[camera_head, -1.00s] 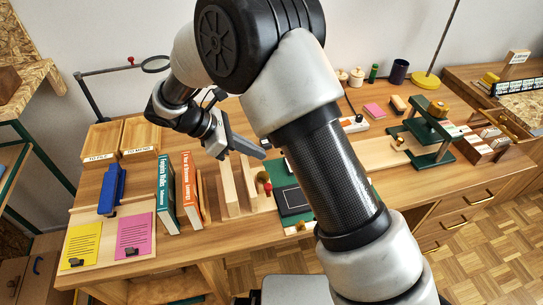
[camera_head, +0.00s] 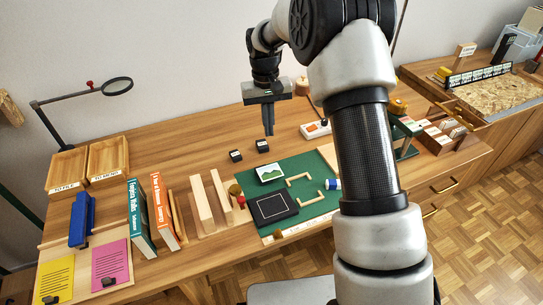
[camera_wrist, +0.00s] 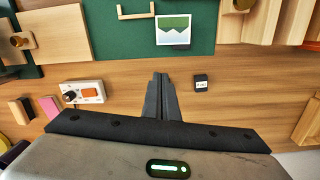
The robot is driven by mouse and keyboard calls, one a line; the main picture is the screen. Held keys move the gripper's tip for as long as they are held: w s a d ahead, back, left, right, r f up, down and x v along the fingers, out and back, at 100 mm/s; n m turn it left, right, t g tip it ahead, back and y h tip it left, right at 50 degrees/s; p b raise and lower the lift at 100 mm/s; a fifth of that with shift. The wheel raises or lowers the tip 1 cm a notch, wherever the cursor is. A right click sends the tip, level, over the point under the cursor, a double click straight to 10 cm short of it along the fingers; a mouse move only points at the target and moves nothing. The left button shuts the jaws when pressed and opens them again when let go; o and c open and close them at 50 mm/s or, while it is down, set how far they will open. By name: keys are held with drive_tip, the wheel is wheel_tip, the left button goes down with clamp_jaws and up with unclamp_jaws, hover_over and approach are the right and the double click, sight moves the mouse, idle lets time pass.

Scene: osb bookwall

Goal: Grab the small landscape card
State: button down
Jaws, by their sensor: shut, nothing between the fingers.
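The small landscape card (camera_head: 270,172) lies on the green mat (camera_head: 318,208) near its back edge. It has a white border with green hills, and it also shows at the top of the wrist view (camera_wrist: 173,31). My gripper (camera_head: 269,131) is shut and empty, pointing down above the bare wood behind the mat. In the wrist view my closed fingertips (camera_wrist: 161,76) are apart from the card, which lies beyond them.
A dark framed panel (camera_head: 272,207) and wooden corner brackets (camera_head: 310,198) lie on the mat near the card. Small black blocks (camera_head: 236,156) stand behind the mat. A white switch box (camera_head: 316,130) is to the right. Upright books (camera_head: 140,217) and wooden rails (camera_head: 205,203) stand at left.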

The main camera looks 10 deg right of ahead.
sight(272, 171)
drive_tip(key=shift+m, duration=0.7)
drive_tip(key=f, duration=0.3)
drive_tip(key=d+f+b, duration=0.1)
drive_tip(key=f, duration=0.3)
drive_tip(key=w+f+b, duration=0.1)
drive_tip(key=f, duration=0.2)
drive_tip(key=shift+d+f, duration=0.2)
drive_tip(key=shift+f, duration=0.05)
drive_tip(key=s, duration=0.2)
drive_tip(key=shift+s+r, duration=0.35)
drive_tip(key=shift+r, duration=0.05)
drive_tip(key=shift+s, duration=0.65)
drive_tip(key=shift+a, duration=0.1)
